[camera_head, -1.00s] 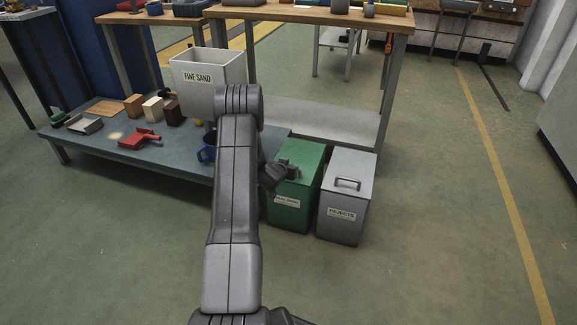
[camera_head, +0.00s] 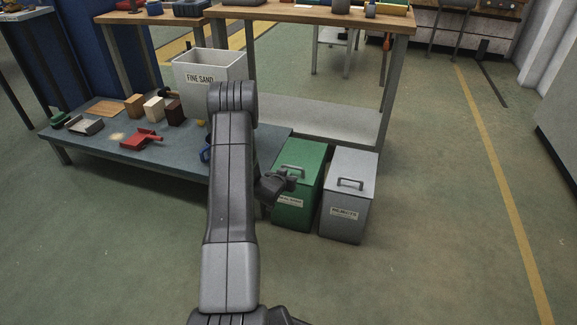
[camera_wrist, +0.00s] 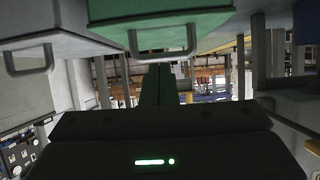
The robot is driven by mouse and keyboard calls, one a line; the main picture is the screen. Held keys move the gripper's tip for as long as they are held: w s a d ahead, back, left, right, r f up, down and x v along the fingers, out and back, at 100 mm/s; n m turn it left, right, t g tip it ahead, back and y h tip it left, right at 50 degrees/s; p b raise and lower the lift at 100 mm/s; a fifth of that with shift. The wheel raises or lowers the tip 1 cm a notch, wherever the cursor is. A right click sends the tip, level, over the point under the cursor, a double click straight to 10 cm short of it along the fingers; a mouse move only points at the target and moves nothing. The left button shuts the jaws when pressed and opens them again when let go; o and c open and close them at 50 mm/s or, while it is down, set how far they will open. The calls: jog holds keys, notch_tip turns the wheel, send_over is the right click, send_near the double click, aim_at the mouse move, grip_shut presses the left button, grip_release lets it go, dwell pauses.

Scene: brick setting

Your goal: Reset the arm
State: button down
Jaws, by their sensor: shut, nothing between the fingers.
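My arm reaches forward through the middle of the head view. My gripper (camera_head: 291,179) is shut and empty, in front of the green lidded bin (camera_head: 301,212) at its upper left side; I cannot tell the exact gap. In the wrist view my dark gripper body with a green light fills the bottom. The green bin (camera_wrist: 160,25) with its handle shows at the top there, apart from the gripper.
A grey bin labelled REJECTS (camera_head: 348,205) stands right of the green one. The low blue-grey table (camera_head: 95,150) holds a white FINE SAND box (camera_head: 207,88), a red scoop (camera_head: 141,140), several blocks and a partly hidden blue mug (camera_head: 205,150). Open floor lies right and front.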

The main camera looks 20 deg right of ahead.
aim_at(291, 166)
jog(key=shift+s+a+f, duration=0.45)
jog(key=shift+s+a, duration=0.05)
jog(key=shift+s, duration=0.1)
jog(key=shift+s+a+f, duration=0.4)
jog(key=shift+s+a, duration=0.1)
jog(key=shift+s, duration=0.1)
jog(key=w+d+r, duration=0.1)
jog(key=w, duration=0.1)
jog(key=w+d+r+b, duration=0.1)
jog(key=w+d, duration=0.1)
jog(key=w+d+r, duration=0.1)
jog(key=w+d, duration=0.1)
jog(key=shift+w+d+b, duration=0.25)
jog(key=shift+w+b, duration=0.05)
jog(key=shift+w, duration=0.1)
jog(key=shift+d+f, duration=0.1)
jog(key=shift+f, duration=0.45)
